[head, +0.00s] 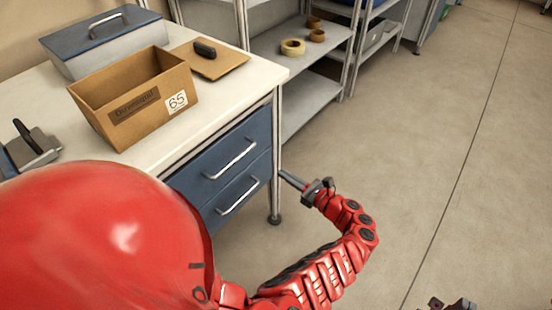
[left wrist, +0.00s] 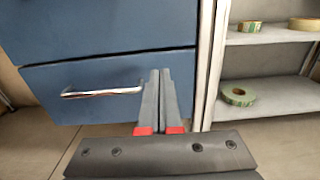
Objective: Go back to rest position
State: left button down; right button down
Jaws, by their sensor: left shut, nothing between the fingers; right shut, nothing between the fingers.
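My left gripper (head: 286,177) is on the end of the red arm in the head view, beside the desk's front leg. In the left wrist view its two fingers (left wrist: 160,73) are together and empty, in front of the right edge of a blue drawer. Only a dark piece of my right gripper (head: 454,305) shows at the bottom edge of the head view, and its fingertips are not clear. Tape reels lie on the shelf: a cream one (head: 293,47) and a brown one (head: 317,35). A greenish reel (left wrist: 237,96) lies on a lower shelf in the left wrist view.
The white desk (head: 225,95) with blue drawers (head: 228,160) stands close to the left gripper. It bears a cardboard box (head: 130,105) marked 65, a blue-lidded case (head: 105,40) and a board (head: 212,62). Metal shelving (head: 270,45) stands behind. The floor (head: 450,130) at right is clear.

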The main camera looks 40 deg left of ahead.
pick_arm(q)
jog(key=d, duration=0.5)
jog(key=shift+s+d+f, duration=0.1)
jog(key=shift+s+d, duration=0.25)
